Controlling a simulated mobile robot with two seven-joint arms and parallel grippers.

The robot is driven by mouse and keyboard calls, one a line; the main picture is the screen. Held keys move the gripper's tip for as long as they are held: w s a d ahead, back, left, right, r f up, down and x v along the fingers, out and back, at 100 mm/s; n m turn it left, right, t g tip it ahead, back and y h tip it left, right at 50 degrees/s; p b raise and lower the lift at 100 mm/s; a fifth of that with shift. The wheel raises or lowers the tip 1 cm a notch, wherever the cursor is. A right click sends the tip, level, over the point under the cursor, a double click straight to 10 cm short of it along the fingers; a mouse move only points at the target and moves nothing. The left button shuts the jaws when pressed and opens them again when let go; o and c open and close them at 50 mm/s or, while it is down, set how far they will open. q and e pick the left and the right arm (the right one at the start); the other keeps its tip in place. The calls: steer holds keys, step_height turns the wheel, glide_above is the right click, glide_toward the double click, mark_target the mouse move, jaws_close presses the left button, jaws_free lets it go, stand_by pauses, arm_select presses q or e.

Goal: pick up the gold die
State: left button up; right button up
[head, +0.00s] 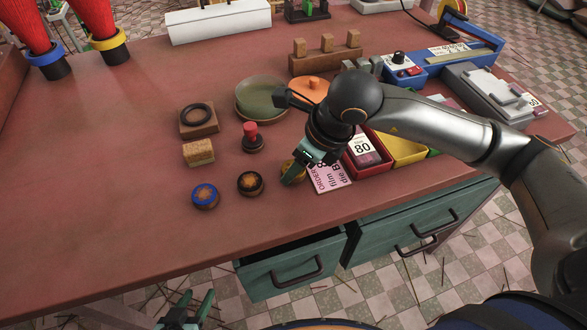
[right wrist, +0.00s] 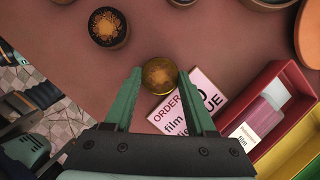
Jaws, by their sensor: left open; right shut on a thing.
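The gold die (head: 291,167) is a short round brass-coloured piece near the table's front edge, partly hidden by my right gripper (head: 296,174) in the head view. In the right wrist view the gold die (right wrist: 159,75) sits between the fingertips of my right gripper (right wrist: 160,76), which is shut on it. The die appears to be at table level; I cannot tell whether it touches the table. My left gripper (head: 187,312) is open and empty at the bottom of the head view, low in front of the table.
A dark die (head: 250,183) and a blue-rimmed die (head: 205,195) stand to the left. A pink order card (head: 331,178) lies to the right, beside a red tray (head: 377,171) holding a bottle. A red-topped stamp (head: 251,137) stands behind. The table's left front is clear.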

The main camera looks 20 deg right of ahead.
jaws_close()
steer(key=shift+r, duration=0.1)
